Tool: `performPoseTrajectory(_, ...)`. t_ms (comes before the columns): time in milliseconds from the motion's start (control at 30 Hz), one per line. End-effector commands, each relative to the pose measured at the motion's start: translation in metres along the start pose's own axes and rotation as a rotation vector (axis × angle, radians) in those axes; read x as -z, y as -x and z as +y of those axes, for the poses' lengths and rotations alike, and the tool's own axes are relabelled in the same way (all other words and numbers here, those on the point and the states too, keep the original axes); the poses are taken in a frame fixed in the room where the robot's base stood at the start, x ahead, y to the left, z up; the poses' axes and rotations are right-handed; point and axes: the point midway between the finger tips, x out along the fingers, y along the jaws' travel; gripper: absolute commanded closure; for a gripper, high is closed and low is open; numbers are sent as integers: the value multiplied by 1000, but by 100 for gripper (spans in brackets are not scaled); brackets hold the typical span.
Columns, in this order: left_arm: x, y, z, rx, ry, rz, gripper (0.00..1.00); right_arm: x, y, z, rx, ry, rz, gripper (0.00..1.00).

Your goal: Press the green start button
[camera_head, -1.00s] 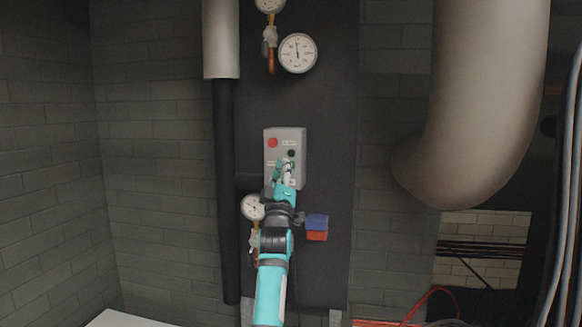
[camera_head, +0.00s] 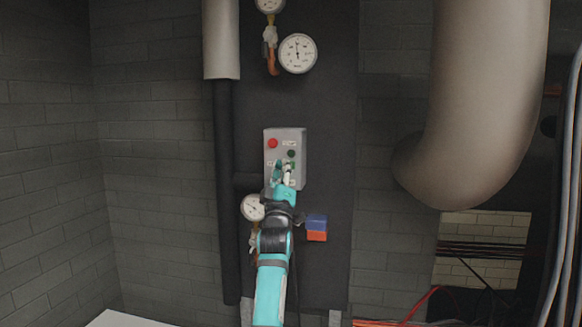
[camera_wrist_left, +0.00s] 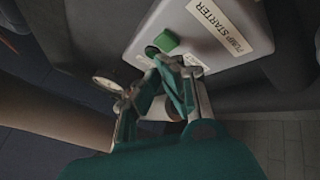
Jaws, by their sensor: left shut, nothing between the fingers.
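The grey control box (camera_head: 300,142) is fixed to the dark panel. It has a green button (camera_head: 291,153) on its right side and a red button (camera_head: 272,143) at its upper left. My left gripper (camera_head: 284,168) is in front of the box, just below the green button in the head view, and hides the lower part of the box. In the left wrist view the green button (camera_wrist_left: 166,41) stands out from the box by a "PUMP STARTER" label. The shut fingertips (camera_wrist_left: 170,64) are close beside the button; I cannot tell whether they touch. My right gripper is out of view.
A dark vertical pipe (camera_head: 227,180) runs left of the box. Gauges hang above (camera_head: 298,53) and below left (camera_head: 252,207). A blue and red block (camera_head: 316,222) sits right of my wrist. A big pipe (camera_head: 480,110) bends at the right.

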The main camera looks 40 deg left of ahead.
Motion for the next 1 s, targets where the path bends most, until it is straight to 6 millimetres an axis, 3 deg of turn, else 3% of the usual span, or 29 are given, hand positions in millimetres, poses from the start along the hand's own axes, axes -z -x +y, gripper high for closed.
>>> performPoseTrajectory(1000,-4,-8,-4,0,0,0,100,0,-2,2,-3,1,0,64)
